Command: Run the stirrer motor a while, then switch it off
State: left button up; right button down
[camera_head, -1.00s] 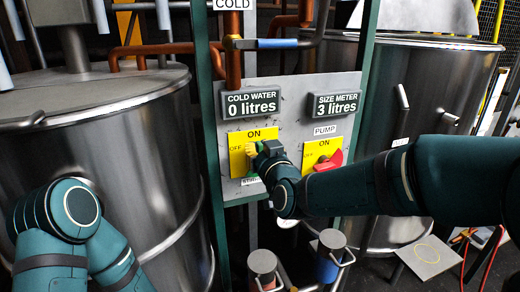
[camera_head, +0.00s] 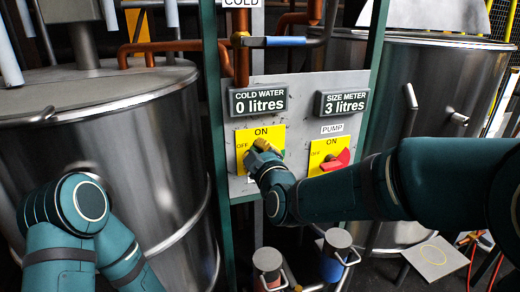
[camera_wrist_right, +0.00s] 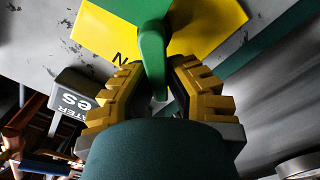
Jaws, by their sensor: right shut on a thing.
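The stirrer switch is on the left yellow plate (camera_head: 243,139), marked ON at the top and OFF at the left. Its green handle (camera_wrist_right: 152,45) sits between the yellow fingers of my right gripper (camera_wrist_right: 157,85) in the right wrist view. My right gripper (camera_head: 262,147) is shut on this handle and covers most of it in the head view; some green shows just right of the fingers. The label under the plate is mostly hidden by my wrist. My left gripper is out of view; only my left arm shows at the lower left.
Right of the switch is the PUMP plate (camera_head: 318,150) with a red handle (camera_head: 336,160). Displays above read COLD WATER 0 litres (camera_head: 258,100) and SIZE METER 3 litres (camera_head: 343,102). Steel tanks stand left (camera_head: 130,150) and right (camera_head: 440,110). A blue-handled lever (camera_head: 290,41) crosses above.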

jog(key=n, duration=0.2)
jog(key=f+n, duration=0.1)
jog(key=shift+s+a+n, duration=0.1)
jog(key=shift+a+n, duration=0.25)
jog(key=shift+n, duration=0.05)
jog(key=shift+a+f+n+p, duration=0.1)
jog(key=shift+f+n+p, duration=0.15)
jog(key=shift+n, duration=0.9)
jog(key=shift+f+n+p, duration=0.15)
jog(key=shift+f+n, duration=0.2)
jog(key=shift+n, duration=0.8)
jog(key=shift+f, duration=0.1)
jog(key=c, duration=0.9)
grip_release()
jog(key=shift+c, duration=0.2)
jog(key=shift+s, duration=0.1)
jog(key=v, duration=1.1)
jog(key=shift+s, duration=0.35)
